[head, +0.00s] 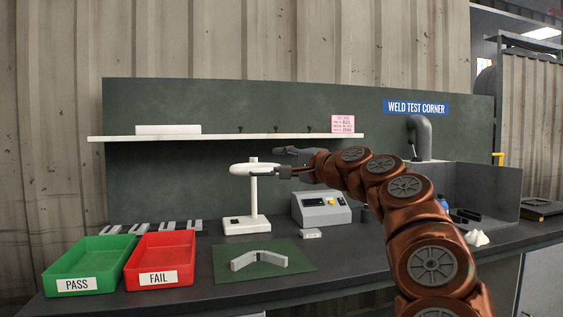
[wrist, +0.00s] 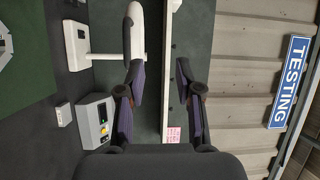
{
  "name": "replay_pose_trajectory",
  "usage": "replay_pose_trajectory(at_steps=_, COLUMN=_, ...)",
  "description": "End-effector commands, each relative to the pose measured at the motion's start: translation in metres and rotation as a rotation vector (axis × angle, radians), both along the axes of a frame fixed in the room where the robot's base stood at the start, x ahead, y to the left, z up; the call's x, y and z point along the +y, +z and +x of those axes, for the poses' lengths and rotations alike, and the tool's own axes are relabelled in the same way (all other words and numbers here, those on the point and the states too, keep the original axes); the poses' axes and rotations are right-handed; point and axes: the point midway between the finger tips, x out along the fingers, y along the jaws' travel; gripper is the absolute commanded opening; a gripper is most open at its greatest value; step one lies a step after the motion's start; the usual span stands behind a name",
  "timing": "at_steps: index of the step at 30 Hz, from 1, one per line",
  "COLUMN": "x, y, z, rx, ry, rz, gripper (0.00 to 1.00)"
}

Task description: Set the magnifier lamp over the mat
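The white magnifier lamp (head: 254,195) stands upright on the bench behind the green mat (head: 228,267); its flat head (head: 248,169) is on top of the post. The mat lies at the bench front with a grey angled piece (head: 259,259) on it. My gripper (head: 280,162) is at lamp-head height, just right of it, fingers spread and empty. In the wrist view the lamp head (wrist: 134,25) lies just past the tip of the left finger of my gripper (wrist: 158,64); I cannot tell whether they touch. The mat shows at the left edge there (wrist: 30,85).
A white shelf (head: 220,137) runs behind the lamp. A grey meter box (head: 320,209) stands right of the lamp, with a small block (head: 311,233) before it. Green PASS (head: 90,265) and red FAIL (head: 160,258) trays stand left of the mat.

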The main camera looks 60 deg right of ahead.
Motion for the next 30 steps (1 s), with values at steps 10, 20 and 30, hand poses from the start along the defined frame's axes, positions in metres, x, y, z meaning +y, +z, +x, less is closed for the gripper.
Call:
replay_pose_trajectory(at_steps=10, x=-0.007, y=-0.007, z=-0.006, rx=0.002, ry=0.004, rz=0.011, gripper=0.35)
replay_pose_trajectory(at_steps=20, x=-0.006, y=-0.006, z=-0.007, rx=0.002, ry=0.003, rz=0.008, gripper=0.35)
replay_pose_trajectory(at_steps=30, x=-0.004, y=-0.005, z=-0.006, rx=0.004, ry=0.006, rz=0.008, gripper=0.35)
